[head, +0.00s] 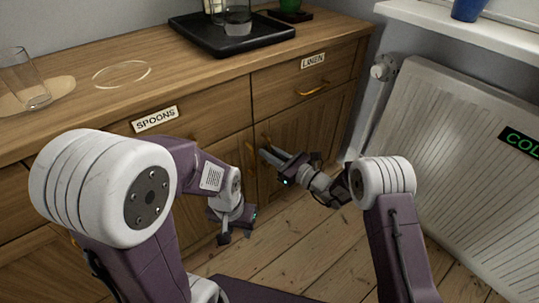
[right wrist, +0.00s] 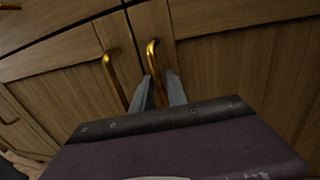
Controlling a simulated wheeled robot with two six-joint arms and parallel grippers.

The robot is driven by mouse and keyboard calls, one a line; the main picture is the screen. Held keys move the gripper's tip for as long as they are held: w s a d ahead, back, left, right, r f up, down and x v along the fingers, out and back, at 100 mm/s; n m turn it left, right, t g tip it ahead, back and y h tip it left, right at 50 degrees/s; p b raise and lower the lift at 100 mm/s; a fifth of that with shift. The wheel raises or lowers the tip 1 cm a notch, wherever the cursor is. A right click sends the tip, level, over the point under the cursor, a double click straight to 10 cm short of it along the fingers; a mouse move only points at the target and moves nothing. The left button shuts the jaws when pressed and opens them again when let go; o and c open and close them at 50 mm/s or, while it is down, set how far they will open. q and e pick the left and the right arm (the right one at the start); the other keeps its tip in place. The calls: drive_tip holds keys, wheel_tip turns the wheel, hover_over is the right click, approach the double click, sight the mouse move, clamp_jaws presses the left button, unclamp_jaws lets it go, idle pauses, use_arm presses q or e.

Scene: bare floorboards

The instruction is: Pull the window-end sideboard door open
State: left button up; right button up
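The wooden sideboard (head: 185,72) runs along the wall, its window end at the right. The window-end door (head: 312,132) is below the drawer labelled LINEN and looks closed. Its upright brass handle (right wrist: 153,56) is near the door's left edge. My right gripper (head: 276,156) is at this handle. My left gripper (head: 236,228) hangs lower, fingers apart and empty, in front of the neighbouring door.
The neighbouring door's brass handle (right wrist: 114,76) is just left of the right gripper. A white radiator (head: 450,150) stands at the right under the windowsill (head: 470,32). A glass (head: 24,80) and a black tray (head: 232,42) are on the sideboard top. Floorboards (head: 310,235) are clear in front.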

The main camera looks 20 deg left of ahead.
clamp_jaws()
idle(1.4)
